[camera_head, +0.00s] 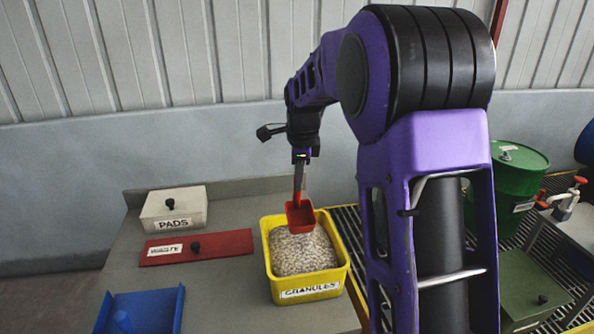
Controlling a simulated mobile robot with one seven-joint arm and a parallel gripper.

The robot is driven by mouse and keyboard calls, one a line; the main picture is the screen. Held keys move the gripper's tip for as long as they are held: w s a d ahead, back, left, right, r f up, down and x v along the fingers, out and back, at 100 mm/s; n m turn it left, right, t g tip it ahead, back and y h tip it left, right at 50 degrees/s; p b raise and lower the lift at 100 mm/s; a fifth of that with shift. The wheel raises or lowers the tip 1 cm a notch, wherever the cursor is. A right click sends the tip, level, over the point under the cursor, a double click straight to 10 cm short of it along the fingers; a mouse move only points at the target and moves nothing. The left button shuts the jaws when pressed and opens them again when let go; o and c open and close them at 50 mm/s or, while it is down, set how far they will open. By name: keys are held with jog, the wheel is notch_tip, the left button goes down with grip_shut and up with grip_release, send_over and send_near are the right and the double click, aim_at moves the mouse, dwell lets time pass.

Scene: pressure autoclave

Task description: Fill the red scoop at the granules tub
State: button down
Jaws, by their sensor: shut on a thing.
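The yellow granules tub (339,273) stands on the grey bench, labelled GRANULES and filled with pale granules (300,252). The red scoop (300,216) hangs upright from my gripper (301,160), its bowl at the tub's far side, above or just touching the granules; I cannot tell which. My gripper is shut on the scoop's handle. I cannot see clearly whether the scoop's bowl holds any granules.
A white PADS box (174,209) and a red WASTE lid (220,246) lie left of the tub. A blue tray (151,308) is at the front left. A green drum (518,180) stands on the grating at right. Bare bench lies between tray and tub.

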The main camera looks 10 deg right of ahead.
aim_at(299, 220)
jog(key=shift+s+f+t, duration=0.1)
jog(key=shift+s+t, duration=0.2)
jog(key=shift+s, duration=0.1)
jog(key=shift+f+b, duration=0.25)
jog(key=shift+b, duration=0.3)
jog(key=shift+t, duration=0.5)
jog(key=shift+s+f+b, duration=0.15)
jog(key=shift+f+b, duration=1.15)
jog(key=shift+f, duration=0.05)
jog(key=shift+s+f+b, duration=0.2)
jog(key=shift+f+b, duration=1.1)
jog(key=shift+s+f+b, duration=0.15)
jog(key=shift+f+b, duration=1.15)
jog(key=shift+f, duration=0.05)
jog(key=shift+s+r, duration=0.15)
jog(key=shift+s, duration=0.45)
jog(key=s+g+p, duration=0.1)
jog(key=p, duration=0.2)
jog(key=s+r+g+p, duration=0.1)
jog(key=p, duration=0.3)
jog(key=shift+r+g, duration=0.1)
jog(key=shift+g, duration=0.2)
jog(key=shift+w+p, duration=0.25)
jog(key=shift+p, duration=0.35)
